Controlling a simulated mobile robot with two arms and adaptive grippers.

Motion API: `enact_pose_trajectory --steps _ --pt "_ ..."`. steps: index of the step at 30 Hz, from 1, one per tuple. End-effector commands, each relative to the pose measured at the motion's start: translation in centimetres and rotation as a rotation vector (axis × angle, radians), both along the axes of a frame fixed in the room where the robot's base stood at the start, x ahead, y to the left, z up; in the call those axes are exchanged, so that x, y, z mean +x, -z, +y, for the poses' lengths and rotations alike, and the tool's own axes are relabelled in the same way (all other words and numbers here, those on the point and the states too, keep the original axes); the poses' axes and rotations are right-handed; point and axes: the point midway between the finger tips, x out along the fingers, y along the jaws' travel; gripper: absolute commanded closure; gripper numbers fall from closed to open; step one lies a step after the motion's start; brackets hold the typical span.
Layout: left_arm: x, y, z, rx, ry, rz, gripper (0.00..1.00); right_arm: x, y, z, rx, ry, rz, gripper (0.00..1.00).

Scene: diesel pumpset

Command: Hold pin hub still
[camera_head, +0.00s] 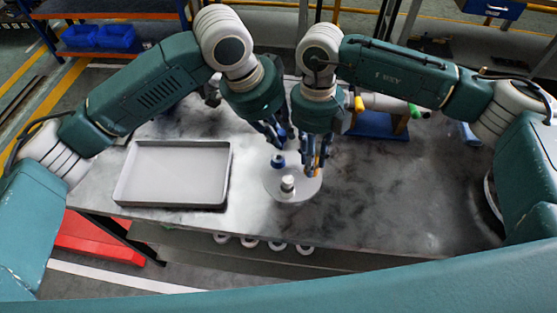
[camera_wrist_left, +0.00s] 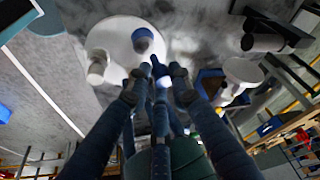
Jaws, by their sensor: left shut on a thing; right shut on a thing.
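The round pale disc, which I take to be the pin hub (camera_head: 272,190), lies on the table; it also shows in the left wrist view (camera_wrist_left: 108,36). A blue-topped piece (camera_head: 278,161) and a white piece (camera_head: 288,183) stand on it. My left gripper (camera_head: 279,138) is above the disc's back edge, shut on a small blue part (camera_wrist_left: 158,67) mostly hidden by its fingers. My right gripper (camera_head: 313,168) is low at the disc's right side, shut on an orange part (camera_head: 316,168). Its fingers hide how that part meets the disc.
A shallow grey tray (camera_head: 122,180) lies on the table (camera_head: 400,210) to the left. A blue-based machine (camera_head: 378,124) stands behind at the right. The table's right side is mostly clear. Several white round things (camera_head: 248,243) sit below the front edge.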

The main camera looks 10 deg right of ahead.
Motion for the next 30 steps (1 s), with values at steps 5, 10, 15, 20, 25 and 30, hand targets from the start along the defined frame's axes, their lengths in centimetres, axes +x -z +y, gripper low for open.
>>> enact_pose_trajectory --steps 5,10,15,20,25,30 --pt "0.0 0.0 0.0 0.001 0.0 0.001 1.0 0.2 -0.1 -0.2 -0.004 0.005 -0.005 1.0" --pt "-0.2 0.2 0.3 -0.009 0.004 -0.014 1.0 0.2 -0.1 -0.2 -0.004 0.007 -0.006 1.0" --pt "-1.0 0.7 0.9 -0.046 0.021 -0.066 1.0 0.3 -0.1 -0.3 -0.005 0.007 -0.006 1.0" --pt "-1.4 0.9 1.2 -0.074 0.032 -0.105 1.0 0.3 -0.1 -0.3 -0.005 0.007 -0.006 1.0" --pt "-1.5 0.8 1.2 -0.082 0.035 -0.115 1.0 0.3 -0.1 -0.2 -0.004 0.007 -0.006 1.0" --pt "-1.5 0.9 1.2 -0.081 0.035 -0.115 1.0 0.3 -0.1 -0.2 -0.004 0.007 -0.006 1.0"
